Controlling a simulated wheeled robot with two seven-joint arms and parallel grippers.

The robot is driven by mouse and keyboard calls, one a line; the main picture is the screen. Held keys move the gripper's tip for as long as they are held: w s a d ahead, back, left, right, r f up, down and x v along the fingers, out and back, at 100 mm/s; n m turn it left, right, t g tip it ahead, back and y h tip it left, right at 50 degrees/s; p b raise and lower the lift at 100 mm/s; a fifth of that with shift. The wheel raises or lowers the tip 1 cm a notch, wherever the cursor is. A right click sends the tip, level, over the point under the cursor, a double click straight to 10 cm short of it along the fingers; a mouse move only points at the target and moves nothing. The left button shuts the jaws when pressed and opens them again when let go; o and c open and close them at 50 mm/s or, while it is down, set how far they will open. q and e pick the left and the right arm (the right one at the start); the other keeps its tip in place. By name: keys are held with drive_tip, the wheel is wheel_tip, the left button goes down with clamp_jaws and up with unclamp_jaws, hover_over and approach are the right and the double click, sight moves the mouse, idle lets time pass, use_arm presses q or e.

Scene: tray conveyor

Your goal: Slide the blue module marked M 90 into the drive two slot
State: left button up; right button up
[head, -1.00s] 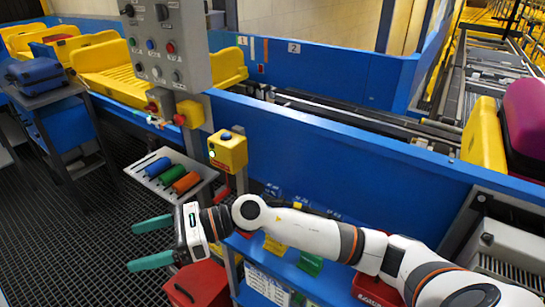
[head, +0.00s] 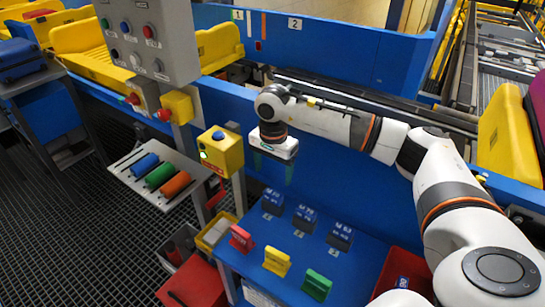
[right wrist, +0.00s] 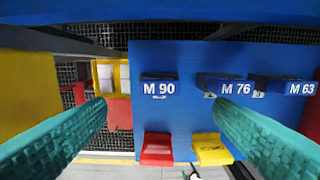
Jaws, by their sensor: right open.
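The blue module M 90 (head: 272,202) stands at the left end of a row of three blue modules on a blue shelf (head: 300,262). In the right wrist view its white M 90 marking (right wrist: 159,86) reads clearly. My right gripper (head: 273,172) is open and empty, with green fingers pointing down above and behind the row. In the right wrist view the module shows in the gap between the open fingers (right wrist: 160,112), apart from both. The drive two slot cannot be made out in these frames. My left gripper is not in view.
Modules M 76 (head: 305,218) and M 63 (head: 340,236) stand right of M 90. Red (head: 241,238), yellow (head: 277,261) and green (head: 317,285) pieces stand in front. A yellow button box (head: 220,151) is left of the gripper; a blue wall (head: 340,150) rises behind.

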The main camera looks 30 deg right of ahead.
sight(273, 193)
drive_tip(key=shift+s+a+f, duration=0.1)
drive_tip(key=shift+s+f, duration=0.1)
drive_tip(key=shift+f, duration=0.75)
drive_tip(key=f, duration=0.3)
drive_tip(key=shift+w+f+p, duration=0.2)
drive_tip(key=shift+f+p, duration=0.1)
wheel_tip(273, 193, down, 3)
drive_tip(key=shift+f, duration=0.6)
drive_tip(key=c, duration=0.8)
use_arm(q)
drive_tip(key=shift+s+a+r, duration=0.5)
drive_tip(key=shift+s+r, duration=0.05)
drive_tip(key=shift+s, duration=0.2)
use_arm(e)
drive_tip(key=o, duration=0.8)
